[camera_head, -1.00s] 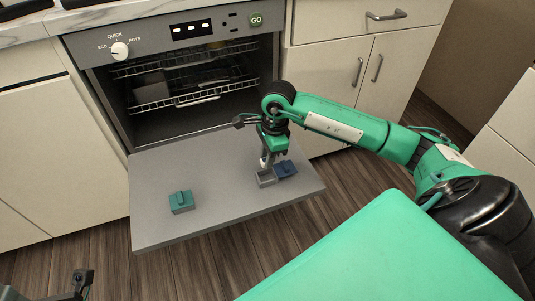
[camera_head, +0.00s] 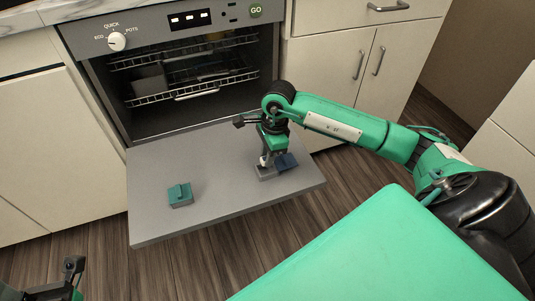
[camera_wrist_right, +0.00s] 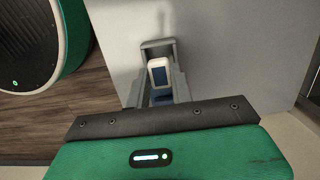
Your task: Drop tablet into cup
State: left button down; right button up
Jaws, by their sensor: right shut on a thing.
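My right gripper (camera_head: 265,160) is shut on a small white tablet with a blue face (camera_wrist_right: 158,74) and points down over the lowered dishwasher door. A small grey cup-like holder (camera_head: 266,174) on the door is right under the fingertips. A dark blue piece (camera_head: 287,162) stands beside it on the right, partly behind the gripper. The tablet is at or just above the grey holder; I cannot tell whether it is inside. My left gripper (camera_head: 72,272) shows only partly at the bottom left corner; its jaws are unclear.
The grey dishwasher door (camera_head: 225,215) lies open, with a teal box (camera_head: 180,195) on its left part. Wire racks (camera_head: 190,95) show inside the dishwasher. The door's middle is clear. White cabinets (camera_head: 335,65) stand on both sides.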

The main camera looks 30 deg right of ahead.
jog(key=o, duration=1)
jog(key=shift+o, duration=0.2)
